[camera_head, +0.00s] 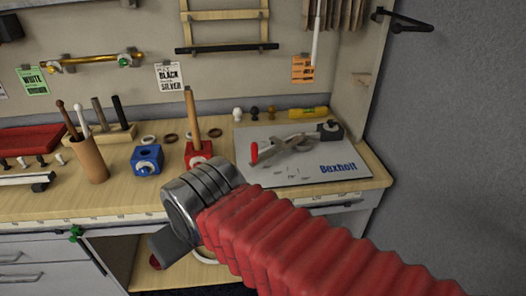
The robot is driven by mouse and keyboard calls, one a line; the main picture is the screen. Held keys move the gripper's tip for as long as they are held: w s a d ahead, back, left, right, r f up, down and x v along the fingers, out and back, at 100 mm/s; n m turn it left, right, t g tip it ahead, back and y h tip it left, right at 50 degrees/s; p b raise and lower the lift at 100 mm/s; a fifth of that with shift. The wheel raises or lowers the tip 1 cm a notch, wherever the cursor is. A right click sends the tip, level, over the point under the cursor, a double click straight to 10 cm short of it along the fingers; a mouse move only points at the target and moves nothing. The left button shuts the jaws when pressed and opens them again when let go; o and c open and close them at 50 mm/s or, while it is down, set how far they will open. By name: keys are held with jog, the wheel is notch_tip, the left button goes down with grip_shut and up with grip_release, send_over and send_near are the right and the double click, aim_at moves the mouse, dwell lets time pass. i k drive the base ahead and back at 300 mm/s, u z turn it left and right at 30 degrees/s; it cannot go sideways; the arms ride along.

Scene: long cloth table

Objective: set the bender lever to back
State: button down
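A grey metal tool with a red-gripped arm (254,153) lies on a pale board marked "Boxholt" (340,170) at the right of the bench. It looks like the bender with its lever, but I cannot be sure. The red grip is at the tool's left end. My gripper (165,250) is low in the middle foreground, left of and nearer than the board, apart from the tool. Only a dark grey part of it shows beyond the metal wrist rings, so its opening cannot be made out. My red-sleeved arm crosses the lower right.
A red block with an upright wooden rod (193,125) and a blue block (147,160) stand left of the board. A cup of sticks (90,160) is further left. A small dark device (330,130) and a yellow level (308,113) sit behind.

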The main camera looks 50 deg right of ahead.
aim_at(284, 146)
jog(key=i, duration=0.7)
jog(key=z, duration=0.7)
